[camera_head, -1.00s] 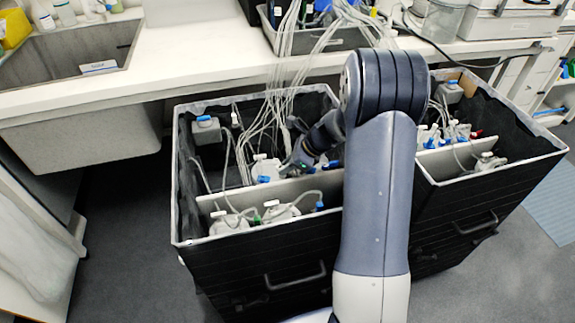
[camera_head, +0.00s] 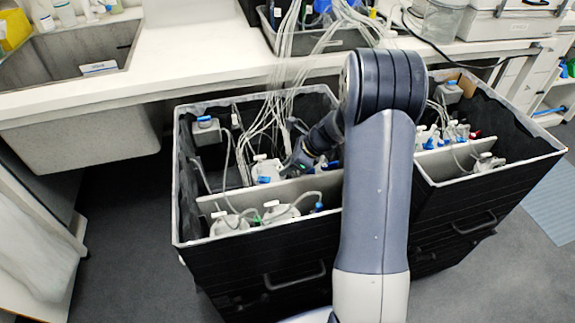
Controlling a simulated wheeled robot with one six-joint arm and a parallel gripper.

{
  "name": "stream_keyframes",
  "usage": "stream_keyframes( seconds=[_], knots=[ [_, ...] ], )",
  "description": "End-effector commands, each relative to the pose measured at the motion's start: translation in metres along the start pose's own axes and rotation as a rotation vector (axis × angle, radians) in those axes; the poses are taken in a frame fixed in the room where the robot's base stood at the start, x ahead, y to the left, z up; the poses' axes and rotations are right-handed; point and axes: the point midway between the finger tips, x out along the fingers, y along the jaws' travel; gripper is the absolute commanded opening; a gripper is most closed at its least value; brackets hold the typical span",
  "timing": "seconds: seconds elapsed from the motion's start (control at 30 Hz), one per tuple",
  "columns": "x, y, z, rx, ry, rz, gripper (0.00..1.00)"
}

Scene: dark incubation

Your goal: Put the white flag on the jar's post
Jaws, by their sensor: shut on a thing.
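My gripper (camera_head: 303,157) is at the end of my dark arm, low inside the left black bin, just right of a grey-white jar (camera_head: 265,172) with a white tab on top. The jaws are shut on the white flag, but the flag is too small and too shaded to make out clearly. Two more jars with white tabs stand in the bin's front compartment, one at the left (camera_head: 228,223) and one to its right (camera_head: 281,212). I cannot tell which jar's post is meant. My forearm hides the right part of this bin.
The left bin (camera_head: 208,239) has raised rims and a grey divider (camera_head: 250,193). Loose grey tubes (camera_head: 283,100) hang from the bench into it, close to my gripper. A right bin (camera_head: 490,190) holds more jars. A bench (camera_head: 180,72) with a sink runs behind.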

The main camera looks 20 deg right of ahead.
Motion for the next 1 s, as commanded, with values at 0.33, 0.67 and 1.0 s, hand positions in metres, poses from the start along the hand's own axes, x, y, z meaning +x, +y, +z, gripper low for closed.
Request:
stream_keyframes(
  seconds=[0.33,0.67,1.0],
  knots=[
    [0.002,0.000,-0.001,0.001,0.000,0.000,0.05],
    [0.007,0.000,-0.005,0.001,0.000,0.001,0.05],
    [0.013,0.000,-0.009,0.001,0.000,0.001,0.05]
  ],
)
